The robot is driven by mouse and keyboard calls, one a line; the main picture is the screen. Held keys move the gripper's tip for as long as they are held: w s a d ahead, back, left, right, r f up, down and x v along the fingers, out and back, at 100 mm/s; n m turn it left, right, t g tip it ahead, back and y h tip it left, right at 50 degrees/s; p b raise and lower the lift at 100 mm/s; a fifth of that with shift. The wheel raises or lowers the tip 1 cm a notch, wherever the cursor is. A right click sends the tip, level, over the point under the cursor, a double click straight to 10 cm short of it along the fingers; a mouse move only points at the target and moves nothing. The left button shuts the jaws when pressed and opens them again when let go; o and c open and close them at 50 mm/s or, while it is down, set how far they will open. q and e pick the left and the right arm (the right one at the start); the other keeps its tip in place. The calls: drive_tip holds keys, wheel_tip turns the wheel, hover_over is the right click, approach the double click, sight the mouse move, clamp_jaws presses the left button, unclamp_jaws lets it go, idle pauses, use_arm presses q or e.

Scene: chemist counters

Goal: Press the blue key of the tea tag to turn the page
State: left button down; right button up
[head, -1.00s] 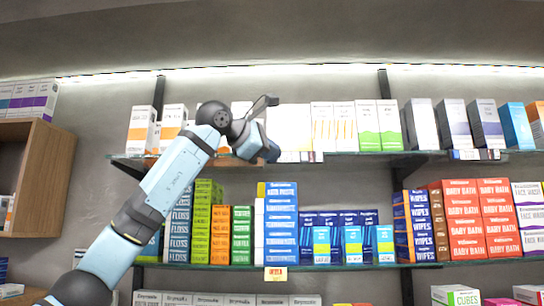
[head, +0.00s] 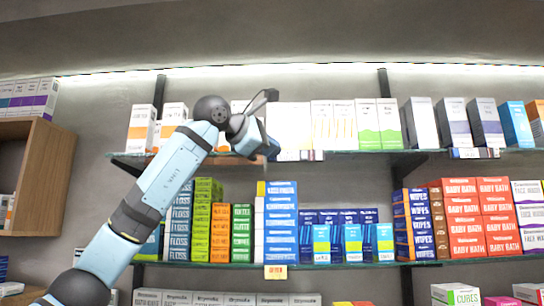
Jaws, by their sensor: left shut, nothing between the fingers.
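My left gripper (head: 271,151) is shut and empty at the front edge of the upper glass shelf, left of the middle. A group of small shelf-edge tags (head: 300,156), white with dark parts, shows just right of its fingertips. The tags' writing and keys are too small to read, so I cannot tell which is the tea tag or see its blue key. My wrist may hide part of this group. I cannot tell whether the fingertips touch a tag. My right gripper is not in view.
White boxes (head: 290,127) stand on the upper shelf behind the gripper. Another tag group (head: 474,153) is on that shelf's edge at right. Blue boxes (head: 281,215) and an orange-lettered tag (head: 275,272) are below. A wooden cabinet (head: 44,180) stands at left.

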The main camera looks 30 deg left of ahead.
use_arm(q)
drive_tip(key=s+d, duration=0.1)
drive_tip(key=s+b, duration=0.1)
drive_tip(key=s+d, duration=0.1)
drive_tip(key=s, duration=0.1)
drive_tip(key=shift+s+d, duration=0.1)
drive_tip(key=shift+d, duration=0.2)
idle(0.8)
